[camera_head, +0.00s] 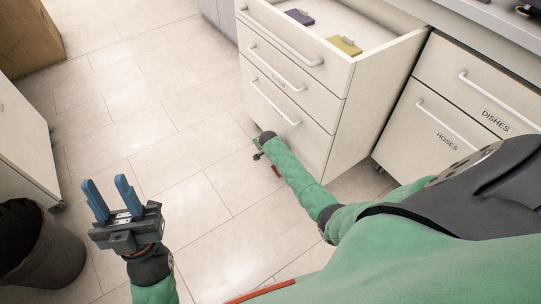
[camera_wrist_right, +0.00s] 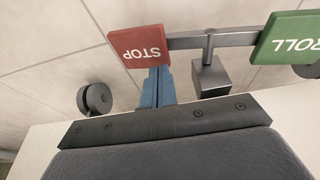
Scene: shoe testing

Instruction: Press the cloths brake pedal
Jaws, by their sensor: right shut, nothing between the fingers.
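The red STOP pedal (camera_wrist_right: 140,46) is on a dark bar low at the floor, and a small red part of it (camera_head: 277,171) shows beside my right arm in the head view. My right gripper (camera_wrist_right: 157,72) is shut and empty, its blue fingertips at the edge of the STOP pedal. I cannot tell if they press it. The green ROLL pedal (camera_wrist_right: 290,40) is at the other end of the bar. The cloths cabinet (camera_head: 318,140) stands above, its top drawer open with a purple cloth (camera_head: 299,17) and a yellow cloth (camera_head: 345,45). My left gripper (camera_head: 106,182) is open and empty.
A black caster wheel (camera_wrist_right: 95,98) is near the pedals. A cabinet labelled DISHES and HOSES (camera_head: 465,100) stands at the right. A dark bin (camera_head: 40,245) and a white cabinet (camera_head: 22,140) are at the left. The tiled floor between is clear.

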